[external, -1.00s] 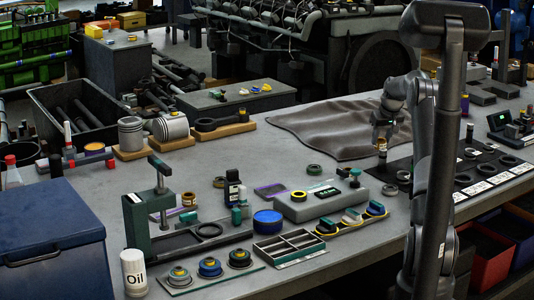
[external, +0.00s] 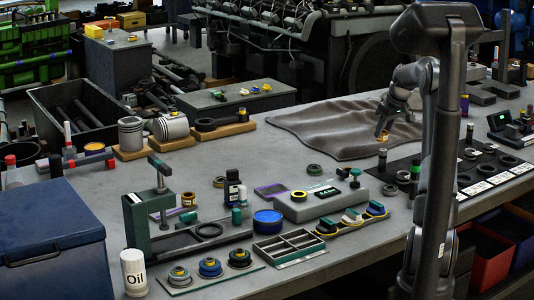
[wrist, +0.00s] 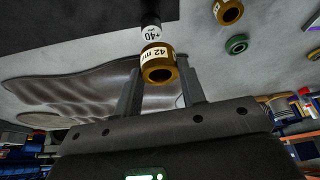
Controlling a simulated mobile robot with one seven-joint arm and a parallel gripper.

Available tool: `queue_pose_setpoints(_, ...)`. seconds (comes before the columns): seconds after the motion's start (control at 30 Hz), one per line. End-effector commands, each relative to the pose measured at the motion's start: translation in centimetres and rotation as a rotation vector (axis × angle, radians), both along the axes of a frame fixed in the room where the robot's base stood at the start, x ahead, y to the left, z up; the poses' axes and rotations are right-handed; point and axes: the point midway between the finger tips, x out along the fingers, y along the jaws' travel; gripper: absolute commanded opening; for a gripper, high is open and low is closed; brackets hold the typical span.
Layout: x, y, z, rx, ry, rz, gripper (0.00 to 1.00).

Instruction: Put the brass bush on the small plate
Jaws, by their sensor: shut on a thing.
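A brass bush (external: 383,137) with a white band hangs in my gripper (external: 386,122) above the right part of the bench. In the wrist view the bush (wrist: 159,66) reads "42 m" and sits between the two fingers of my gripper (wrist: 160,85), which are shut on it. A black upright piece (external: 382,158) stands below the bush in the external view. It also shows past the bush in the wrist view (wrist: 151,28), with a "+40" label. I cannot tell which surface is the small plate.
A black mat (external: 450,186) with rings and white labels lies at right. A brown cloth (external: 320,125) lies behind. A grey block with a display (external: 320,204), a divided tray (external: 288,248) and a green press (external: 150,224) crowd the front. The bench middle is fairly clear.

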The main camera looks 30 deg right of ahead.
Motion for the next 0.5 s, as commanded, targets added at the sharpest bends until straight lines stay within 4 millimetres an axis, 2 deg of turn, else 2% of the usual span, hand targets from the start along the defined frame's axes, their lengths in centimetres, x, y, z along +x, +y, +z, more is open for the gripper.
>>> queue_pose_setpoints(0.03,0.6,2.8,0.1,0.003,-0.001,0.104,0.07)
queue_pose_setpoints(0.17,1.5,9.7,0.4,0.002,-0.001,0.394,0.07)
queue_pose_setpoints(0.2,1.6,11.9,0.5,0.002,-0.001,0.487,0.07)
queue_pose_setpoints(0.3,1.6,17.1,0.8,0.002,-0.001,0.709,0.07)
queue_pose_setpoints(0.4,1.3,21.5,1.1,0.002,-0.001,0.902,0.07)
queue_pose_setpoints(0.5,0.7,24.7,1.4,0.000,-0.002,1.053,0.07)
